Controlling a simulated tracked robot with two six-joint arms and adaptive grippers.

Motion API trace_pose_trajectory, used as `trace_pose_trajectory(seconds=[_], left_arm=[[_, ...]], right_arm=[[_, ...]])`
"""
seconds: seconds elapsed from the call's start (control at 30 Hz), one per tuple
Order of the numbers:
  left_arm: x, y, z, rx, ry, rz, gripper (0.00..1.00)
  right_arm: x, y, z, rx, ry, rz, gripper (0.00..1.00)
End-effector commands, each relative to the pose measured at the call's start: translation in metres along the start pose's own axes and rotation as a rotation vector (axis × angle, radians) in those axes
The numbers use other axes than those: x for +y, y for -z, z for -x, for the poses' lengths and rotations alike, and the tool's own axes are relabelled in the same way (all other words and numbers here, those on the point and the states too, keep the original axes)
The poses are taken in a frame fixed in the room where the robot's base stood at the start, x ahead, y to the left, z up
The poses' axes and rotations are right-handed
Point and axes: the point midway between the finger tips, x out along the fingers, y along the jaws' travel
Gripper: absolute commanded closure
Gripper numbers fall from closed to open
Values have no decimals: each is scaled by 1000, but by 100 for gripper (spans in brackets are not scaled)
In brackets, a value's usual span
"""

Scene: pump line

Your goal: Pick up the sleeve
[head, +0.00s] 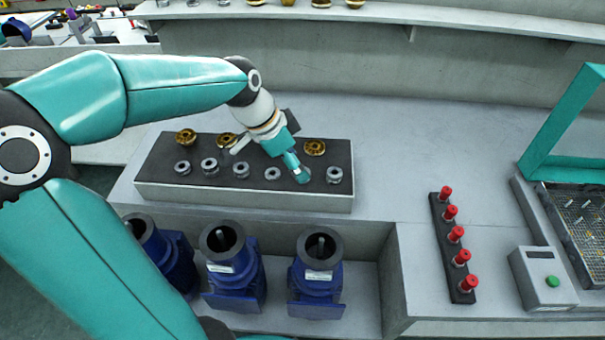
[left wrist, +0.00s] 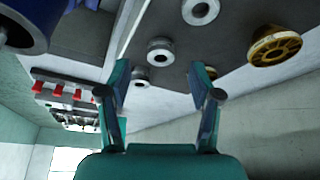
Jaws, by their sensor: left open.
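Several grey metal sleeves stand in a row along the front of a dark-topped tray (head: 250,191). Among them are one sleeve left of my gripper (head: 272,173) and one right of it (head: 334,175). My left gripper (head: 302,175) points down over the tray between these two. In the left wrist view its two fingers (left wrist: 160,88) are spread, with nothing held. Two sleeves, a nearer one (left wrist: 160,52) and a farther one (left wrist: 140,77), appear in the gap between the fingers; contact is not visible. My right gripper is not in view.
Gold impellers (head: 314,147) stand in the tray's back row. Blue pump housings (head: 316,275) stand below the tray's front. To the right are a rack with red-topped pegs (head: 456,234), a green-button box (head: 541,280) and a teal frame (head: 545,130). The bench between is clear.

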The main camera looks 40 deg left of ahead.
Motion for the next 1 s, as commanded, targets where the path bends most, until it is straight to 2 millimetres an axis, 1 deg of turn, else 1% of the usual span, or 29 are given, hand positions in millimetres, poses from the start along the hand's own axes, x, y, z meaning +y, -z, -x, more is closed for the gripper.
trace_pose_trajectory(seconds=[0.1, 0.2, 0.33, 0.5, 0.53, 0.87, 0.9, 1.0], left_arm=[[0, 1, -19, -4, -4, 0, 36], [0, 1, -31, -3, -3, 0, 36], [0, 1, -37, -1, 0, 0, 36], [-1, 2, -37, 0, 0, -1, 36], [-1, 2, -37, 0, 0, -1, 38], [0, 2, -37, 0, 0, -1, 93], [0, 2, -37, 0, 0, -1, 99], [-1, 2, -37, 0, 0, -1, 100]], right_arm=[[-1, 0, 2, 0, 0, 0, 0], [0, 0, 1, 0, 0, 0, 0], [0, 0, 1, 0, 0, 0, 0], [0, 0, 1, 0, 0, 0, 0], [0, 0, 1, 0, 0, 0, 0], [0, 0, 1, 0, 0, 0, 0], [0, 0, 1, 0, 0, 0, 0], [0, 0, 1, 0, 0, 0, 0]])
